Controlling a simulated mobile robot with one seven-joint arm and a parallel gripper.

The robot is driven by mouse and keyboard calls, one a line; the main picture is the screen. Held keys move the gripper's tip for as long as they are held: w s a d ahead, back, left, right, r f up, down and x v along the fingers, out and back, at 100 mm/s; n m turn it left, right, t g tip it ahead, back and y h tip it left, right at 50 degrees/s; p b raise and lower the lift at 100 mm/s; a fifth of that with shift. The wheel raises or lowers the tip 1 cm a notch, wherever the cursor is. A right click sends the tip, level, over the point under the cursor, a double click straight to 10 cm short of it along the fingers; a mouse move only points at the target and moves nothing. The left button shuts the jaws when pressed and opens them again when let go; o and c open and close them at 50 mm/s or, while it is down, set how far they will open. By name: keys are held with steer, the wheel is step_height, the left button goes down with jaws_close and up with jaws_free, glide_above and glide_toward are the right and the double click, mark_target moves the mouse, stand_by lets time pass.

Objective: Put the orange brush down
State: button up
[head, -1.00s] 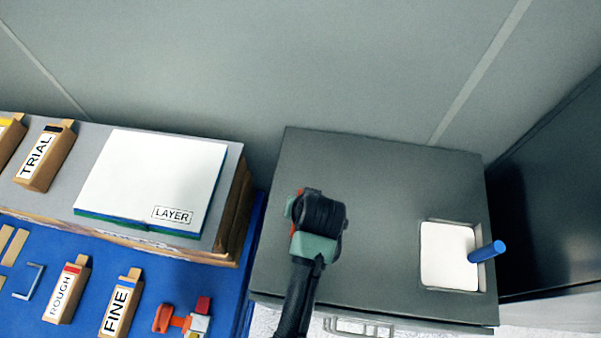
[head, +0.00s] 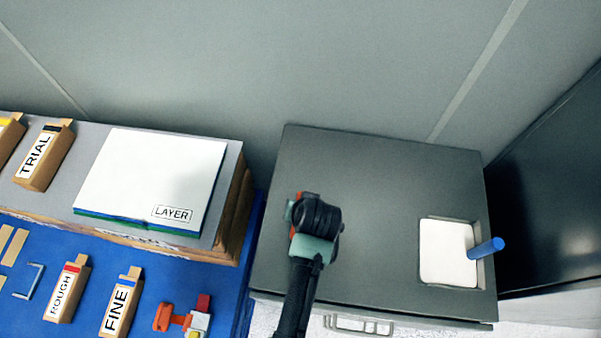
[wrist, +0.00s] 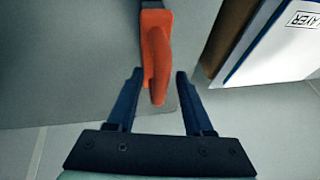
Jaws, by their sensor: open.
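The orange brush (wrist: 158,50) is on the grey cabinet top (head: 385,195), near the cabinet edge in the wrist view. Its handle end points toward my gripper. My gripper (wrist: 158,75) is open, with one dark finger on each side of the handle and a visible gap on both sides. In the head view my wrist covers most of the brush, and only a little orange shows at its left. Whether the whole underside of the brush touches the top cannot be told.
A white-filled recess (head: 445,252) with a blue rod (head: 487,249) is at the cabinet's right. The LAYER box (head: 150,175) stands left, above a blue surface (head: 65,230) with ROUGH (head: 66,292) and FINE (head: 118,309) boxes. The cabinet top's middle is clear.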

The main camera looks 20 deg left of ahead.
steer(key=v, duration=1.2)
steer(key=w+d+r+t, duration=0.1)
steer(key=w+r+t, duration=0.3)
steer(key=w+r, duration=0.3)
steer(key=w+d+r+t, duration=0.1)
steer(key=w+r+t, duration=0.3)
steer(key=r, duration=0.6)
steer(key=w+d+r+m+t, duration=0.1)
steer(key=w+d+r+t, duration=0.15)
steer(key=r, duration=0.55)
steer(key=w+d+r+t, duration=0.1)
steer(key=w+r+t, duration=0.15)
steer(key=r, duration=0.65)
steer(key=s+d+r+m+t+h+b, duration=0.1)
steer(key=s+r+t, duration=0.4)
steer(key=r, duration=0.6)
steer(key=s+d+r+t+h+b, duration=0.2)
steer(key=s+r+t, duration=0.3)
steer(key=r, duration=0.7)
steer(key=shift+s+d+m+t+b, duration=0.3)
steer(key=shift+s+d+m+b, duration=0.15)
steer(key=shift+s, duration=0.35)
steer(key=shift+r, duration=0.1)
